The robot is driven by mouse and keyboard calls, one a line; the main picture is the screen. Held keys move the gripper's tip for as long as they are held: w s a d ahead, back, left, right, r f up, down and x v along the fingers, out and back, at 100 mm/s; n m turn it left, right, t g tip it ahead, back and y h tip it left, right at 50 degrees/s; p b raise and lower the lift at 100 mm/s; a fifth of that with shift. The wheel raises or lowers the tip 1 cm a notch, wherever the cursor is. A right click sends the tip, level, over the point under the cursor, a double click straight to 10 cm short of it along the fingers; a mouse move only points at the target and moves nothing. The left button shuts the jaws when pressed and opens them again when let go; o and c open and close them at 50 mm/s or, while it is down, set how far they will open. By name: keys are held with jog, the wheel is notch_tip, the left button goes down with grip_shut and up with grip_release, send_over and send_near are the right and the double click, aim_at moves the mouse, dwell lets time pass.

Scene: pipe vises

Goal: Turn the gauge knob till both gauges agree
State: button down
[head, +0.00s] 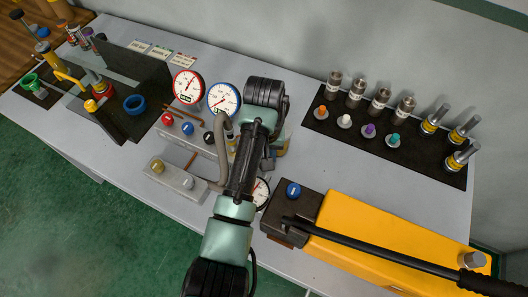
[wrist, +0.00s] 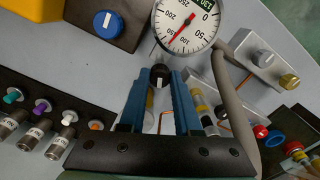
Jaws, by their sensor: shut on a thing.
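In the wrist view my gripper (wrist: 160,78) has its two blue fingers on either side of a small black knob with a white mark (wrist: 160,71), shut on it. A white dial gauge with a red needle (wrist: 187,20) is just beyond the knob; its needle points to the lower left of the picture. The head view shows this gauge (head: 261,192) partly behind my arm.
A yellow pump (head: 375,235) with a long black handle and a blue knob (head: 293,190) lies at right. A grey hose (head: 221,150) curves beside my arm. A block with coloured knobs (head: 187,129) is left. A dark mat (head: 425,152) holds fittings at back right.

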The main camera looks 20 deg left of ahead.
jog(key=shift+n+p, duration=0.85)
jog(key=shift+n, duration=0.55)
jog(key=c, duration=0.6)
grip_release()
notch_tip(320, 180, up, 13)
jog(key=p, duration=0.5)
